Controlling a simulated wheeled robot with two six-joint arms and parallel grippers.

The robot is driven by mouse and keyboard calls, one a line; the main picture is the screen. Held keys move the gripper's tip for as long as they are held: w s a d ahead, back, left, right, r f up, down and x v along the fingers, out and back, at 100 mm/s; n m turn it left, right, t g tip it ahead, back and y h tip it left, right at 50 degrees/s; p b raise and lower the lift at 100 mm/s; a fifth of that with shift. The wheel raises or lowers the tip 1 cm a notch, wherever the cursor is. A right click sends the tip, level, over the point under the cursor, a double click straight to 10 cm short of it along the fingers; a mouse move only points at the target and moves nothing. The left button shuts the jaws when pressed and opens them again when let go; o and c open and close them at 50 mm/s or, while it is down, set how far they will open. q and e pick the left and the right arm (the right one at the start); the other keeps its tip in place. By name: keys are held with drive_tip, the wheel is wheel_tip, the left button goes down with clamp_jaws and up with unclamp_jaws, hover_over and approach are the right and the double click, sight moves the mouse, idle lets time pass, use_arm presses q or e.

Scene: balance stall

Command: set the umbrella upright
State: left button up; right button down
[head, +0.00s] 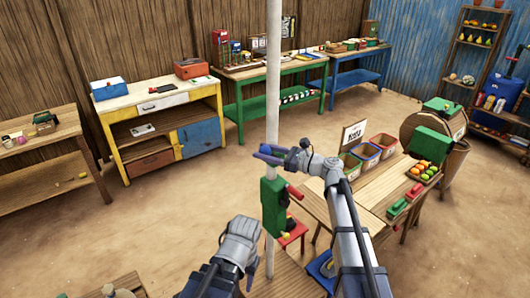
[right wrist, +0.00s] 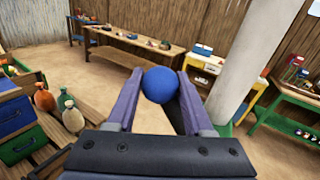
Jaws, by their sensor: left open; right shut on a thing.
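A pale pole (head: 273,80) runs from the top edge of the head view down past a green box (head: 272,207) with a red handle (head: 295,192). It looks nearly upright; no canopy shows, and I cannot tell how it is footed. My right gripper (head: 268,154) is beside the pole above the green box, shut on a blue ball-shaped knob (right wrist: 160,85). The pole also stands to the right of the knob in the right wrist view (right wrist: 243,70). My left gripper (head: 243,230) is open, lower and left of the green box; its fingertips are hard to make out.
A wooden table (head: 378,192) with coloured bins (head: 367,153) and trays stands close on the right. A red stool (head: 293,232) is behind the pole's lower part. A yellow workbench (head: 157,97) and green table (head: 263,70) stand at the back.

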drive_tip(key=d+m, duration=0.1)
drive_tip(key=w+d+r+m+t+y+b, duration=0.1)
drive_tip(key=m, duration=0.1)
drive_tip(key=shift+w+r, duration=0.3)
drive_tip(key=shift+w+d+r+m+t+b, duration=0.15)
drive_tip(key=shift+d+r+m+t+b, duration=0.15)
drive_tip(key=shift+m, duration=0.3)
drive_tip(key=shift+c, duration=1.5)
unclamp_jaws()
